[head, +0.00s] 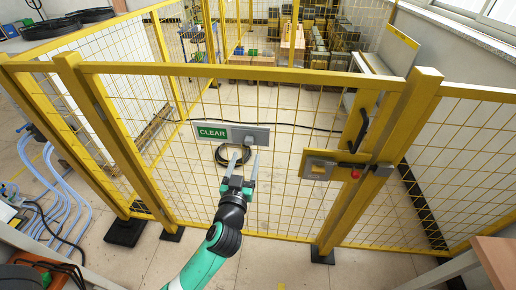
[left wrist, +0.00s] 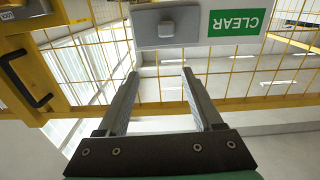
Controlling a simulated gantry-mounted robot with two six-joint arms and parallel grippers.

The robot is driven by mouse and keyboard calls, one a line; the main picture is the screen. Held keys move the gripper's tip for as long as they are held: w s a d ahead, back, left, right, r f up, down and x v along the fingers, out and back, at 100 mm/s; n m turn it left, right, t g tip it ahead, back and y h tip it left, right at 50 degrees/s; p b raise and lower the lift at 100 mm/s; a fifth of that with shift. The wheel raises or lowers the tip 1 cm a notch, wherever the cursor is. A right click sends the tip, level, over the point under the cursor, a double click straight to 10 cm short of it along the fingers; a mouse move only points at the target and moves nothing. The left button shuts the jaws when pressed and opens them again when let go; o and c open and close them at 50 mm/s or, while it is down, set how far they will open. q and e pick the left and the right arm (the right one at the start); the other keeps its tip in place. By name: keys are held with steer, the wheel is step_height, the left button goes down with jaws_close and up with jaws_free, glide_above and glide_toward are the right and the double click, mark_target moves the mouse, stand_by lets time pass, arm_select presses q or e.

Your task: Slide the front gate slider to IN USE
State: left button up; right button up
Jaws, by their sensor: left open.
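The front gate slider is a grey plate (head: 262,131) on the yellow mesh gate, with a green CLEAR sign (head: 212,132) showing at its left. Its small grey knob (head: 249,140) is on the right part of the plate. In the left wrist view the plate looks upside down, with the knob (left wrist: 166,28) and the CLEAR sign (left wrist: 238,22) at the top. My left gripper (head: 245,155) is open and empty, its fingers pointing at the gate just below the plate. The wrist view shows its fingertips (left wrist: 160,72) apart from the knob. My right gripper is not in view.
The yellow gate frame (head: 250,71) and its mesh stand in front of me. A latch with a red knob (head: 354,174) and a black handle (head: 358,130) are on the gate's right side. Blue hoses (head: 58,195) lie at left. Free floor shows behind the mesh.

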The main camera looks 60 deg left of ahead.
mark_target(248, 143)
arm_select(q)
step_height(248, 143, down, 4)
steer(key=s+b, duration=0.2)
steer(key=x, duration=1.2)
steer(key=shift+w+r+b, duration=0.1)
steer(key=shift+w+b, duration=0.05)
steer(key=shift+b, duration=0.15)
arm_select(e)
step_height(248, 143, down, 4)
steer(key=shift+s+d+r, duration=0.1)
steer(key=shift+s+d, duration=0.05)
arm_select(q)
jaws_close()
stand_by(0.3)
